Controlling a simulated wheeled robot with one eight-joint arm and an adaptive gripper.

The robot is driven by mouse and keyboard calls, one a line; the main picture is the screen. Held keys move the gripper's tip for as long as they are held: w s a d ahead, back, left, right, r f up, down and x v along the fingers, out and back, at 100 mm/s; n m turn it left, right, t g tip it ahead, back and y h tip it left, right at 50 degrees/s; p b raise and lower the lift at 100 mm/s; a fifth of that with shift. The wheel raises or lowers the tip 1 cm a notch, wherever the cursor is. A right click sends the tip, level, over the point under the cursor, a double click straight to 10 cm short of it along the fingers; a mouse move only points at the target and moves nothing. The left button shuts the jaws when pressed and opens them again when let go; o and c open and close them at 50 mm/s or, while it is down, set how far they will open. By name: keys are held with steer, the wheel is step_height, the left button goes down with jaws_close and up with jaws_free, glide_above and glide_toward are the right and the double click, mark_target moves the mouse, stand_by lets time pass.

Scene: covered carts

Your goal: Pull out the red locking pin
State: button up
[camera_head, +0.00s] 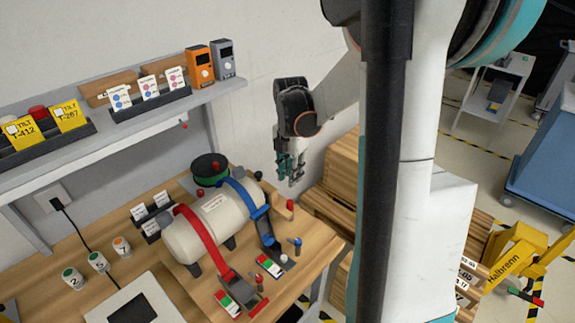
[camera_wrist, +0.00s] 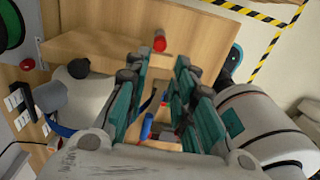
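A short red upright peg (camera_head: 290,205), which looks like the locking pin, stands at the right edge of the wooden bench, beyond the end of the tank. A red cylinder that seems to be the same peg shows in the wrist view (camera_wrist: 160,42), top centre, ahead of the fingertips. My gripper (camera_head: 292,180) hangs above and behind the tank's right end, pointing down, near the peg but apart from it. In the wrist view its teal fingers (camera_wrist: 163,75) are spread with an empty gap. A small red spot (camera_wrist: 163,103) shows between them; I cannot tell what it is.
The cream tank (camera_head: 215,215) lies under a red strap (camera_head: 203,240) and a blue strap (camera_head: 250,205). A blue-topped post (camera_head: 296,243) stands at the front right. A green spool (camera_head: 210,170) is behind. A shelf (camera_head: 120,115) runs along the wall. Wooden pallets (camera_head: 335,180) stand right.

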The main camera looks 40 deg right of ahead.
mark_target(290, 202)
step_height(290, 202, down, 10)
steer(key=shift+r+b, duration=0.1)
steer(key=shift+b, duration=0.85)
jaws_close()
